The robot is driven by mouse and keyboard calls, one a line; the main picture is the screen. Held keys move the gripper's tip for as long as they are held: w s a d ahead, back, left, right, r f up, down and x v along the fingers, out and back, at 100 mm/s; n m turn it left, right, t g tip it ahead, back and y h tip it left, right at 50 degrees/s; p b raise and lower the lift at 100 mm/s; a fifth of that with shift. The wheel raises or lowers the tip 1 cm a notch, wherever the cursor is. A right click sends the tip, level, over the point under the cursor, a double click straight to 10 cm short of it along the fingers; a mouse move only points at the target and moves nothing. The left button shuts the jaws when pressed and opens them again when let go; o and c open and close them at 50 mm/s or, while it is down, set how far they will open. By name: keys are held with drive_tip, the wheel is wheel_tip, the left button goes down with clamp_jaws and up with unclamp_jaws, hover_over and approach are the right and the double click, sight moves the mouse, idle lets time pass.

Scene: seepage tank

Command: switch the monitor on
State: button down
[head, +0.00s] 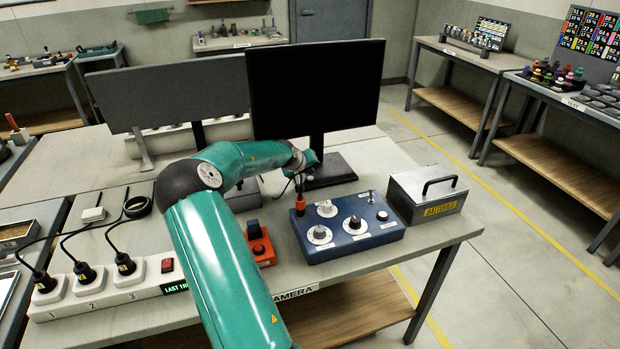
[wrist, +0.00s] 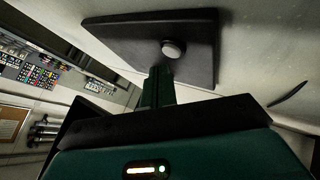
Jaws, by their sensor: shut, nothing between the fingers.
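A monitor (head: 315,90) with a black, dark screen stands on the bench, on a flat dark base (head: 335,172). A dark stand base also fills the top of the wrist view (wrist: 120,35), with a round grey button (wrist: 172,48) on it. My gripper (wrist: 158,78) is shut and empty, its tips just below the button in that picture. Whether they touch it I cannot tell. In the head view my wrist is beside the monitor's base; the fingertips and the button cannot be made out there.
A second grey screen (head: 170,92) stands left of the monitor. In front are a blue control box (head: 345,240) with knobs, a grey batteries case (head: 425,193), an orange switch box (head: 260,247) and a white power strip (head: 105,292) with plugs. Black cable (wrist: 289,90) shows at the right in the wrist view.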

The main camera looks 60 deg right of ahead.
drive_tip(key=shift+f, duration=0.1)
idle(0.5)
drive_tip(key=shift+f, duration=0.35)
drive_tip(key=shift+f, duration=0.35)
idle(0.5)
drive_tip(key=shift+r, duration=0.8)
wheel_tip(320, 180, up, 6)
idle(0.6)
